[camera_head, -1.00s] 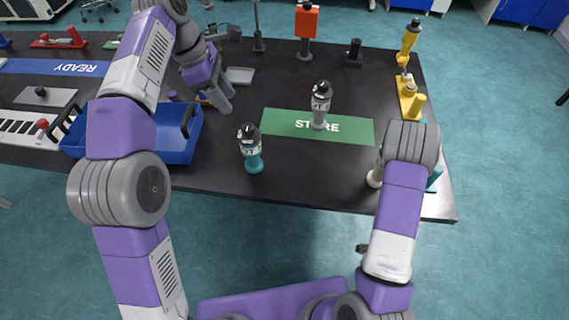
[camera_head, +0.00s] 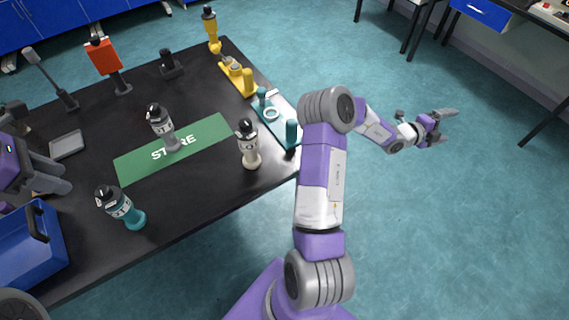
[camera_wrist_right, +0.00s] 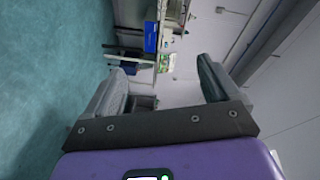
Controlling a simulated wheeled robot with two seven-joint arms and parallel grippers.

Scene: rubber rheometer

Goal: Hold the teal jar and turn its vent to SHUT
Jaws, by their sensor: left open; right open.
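The teal jar (camera_head: 135,218) stands on the black table near its front edge, left of the green STORE mat. It has a black top and a pale label band; its vent setting is too small to read. My left gripper (camera_head: 62,187) is open at the left edge of the head view, to the left of the teal jar and apart from it. My right gripper (camera_head: 450,128) is open and empty, out over the floor right of the table. In the right wrist view its fingers (camera_wrist_right: 160,85) are spread with nothing between them.
A grey jar (camera_head: 170,138) stands on the STORE mat (camera_head: 215,134), and a cream jar (camera_head: 250,152) near its right end. A blue bin (camera_head: 32,260) is at the left. Yellow (camera_head: 236,77) and teal (camera_head: 290,135) fixtures line the right edge. A red sign (camera_head: 104,58) stands behind.

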